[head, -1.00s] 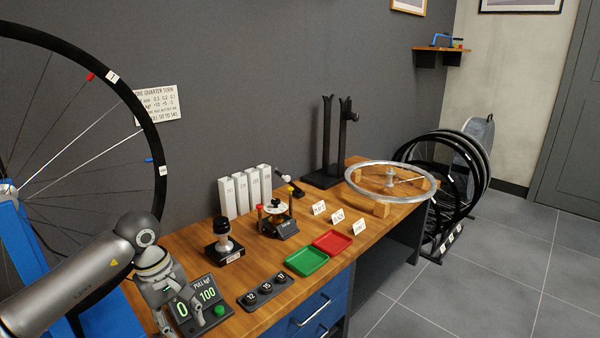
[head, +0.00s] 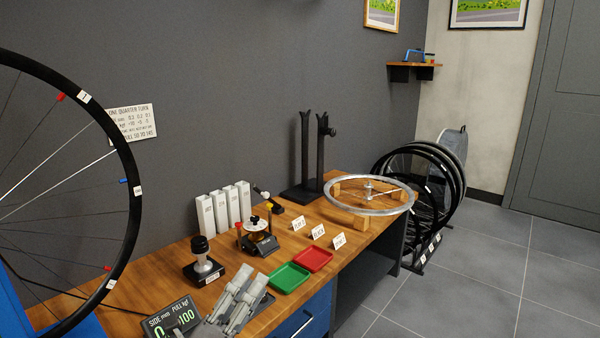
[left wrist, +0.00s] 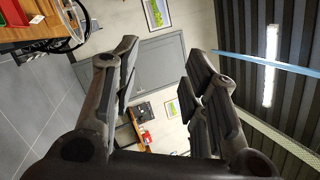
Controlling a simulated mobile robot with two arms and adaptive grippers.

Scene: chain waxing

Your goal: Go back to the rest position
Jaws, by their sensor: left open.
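My left gripper (head: 248,284) shows at the bottom of the head view, in front of the wooden workbench (head: 150,268), with its fingers pointing up and away. It hides part of the dark tray behind it. In the left wrist view its two grey fingers (left wrist: 163,75) are spread apart with nothing between them. Beyond them are a grey door and the ceiling, so nothing is close to the fingertips. My right gripper is in neither view.
A digital display (head: 173,322) is just left of my gripper. A green tray (head: 287,279) and a red tray (head: 318,259) lie to its right. A silver rim (head: 385,209) rests on wooden blocks farther back. A large wheel (head: 130,195) stands at left. Grey floor is clear at right.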

